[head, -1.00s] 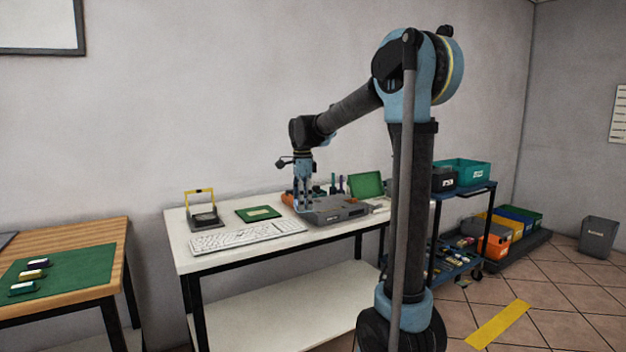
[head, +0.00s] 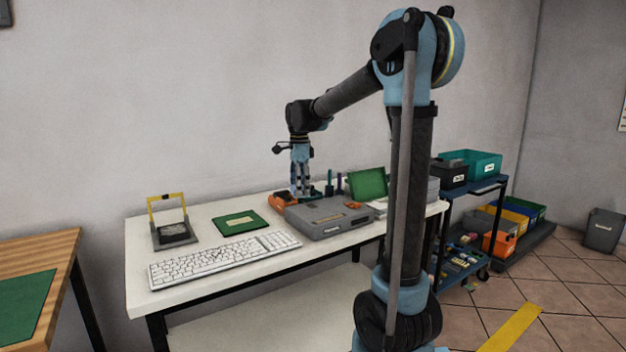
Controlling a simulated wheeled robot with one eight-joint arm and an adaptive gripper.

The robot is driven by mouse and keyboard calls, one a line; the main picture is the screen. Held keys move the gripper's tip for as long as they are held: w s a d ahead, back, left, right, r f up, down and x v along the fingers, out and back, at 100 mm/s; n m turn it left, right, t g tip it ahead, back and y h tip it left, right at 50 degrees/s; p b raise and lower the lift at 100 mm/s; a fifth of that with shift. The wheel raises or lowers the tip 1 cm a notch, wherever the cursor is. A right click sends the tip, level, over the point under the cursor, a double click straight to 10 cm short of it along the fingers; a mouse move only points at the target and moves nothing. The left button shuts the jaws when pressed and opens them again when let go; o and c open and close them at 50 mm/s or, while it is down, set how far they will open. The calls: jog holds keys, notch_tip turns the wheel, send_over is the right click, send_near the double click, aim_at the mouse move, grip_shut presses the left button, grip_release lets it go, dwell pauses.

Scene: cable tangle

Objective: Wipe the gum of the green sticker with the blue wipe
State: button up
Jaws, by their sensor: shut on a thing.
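My gripper (head: 300,191) points down over the back left of a grey case (head: 330,221) on the white table. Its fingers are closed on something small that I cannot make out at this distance. An orange thing (head: 283,201) lies just left of the fingertips. I cannot pick out the blue wipe or the green sticker for certain. A flat green mat (head: 228,229) with a pale patch lies left of the case. A green panel (head: 367,185) stands tilted behind the case's right side.
A white keyboard (head: 222,258) lies along the table's front, and a yellow-handled frame (head: 170,226) stands at its left. A wooden table (head: 58,256) is at the far left. A blue cart (head: 486,189) with bins stands at the right. Small upright tools (head: 339,183) stand behind the case.

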jog(key=shift+a, duration=0.3)
jog(key=shift+d, duration=0.1)
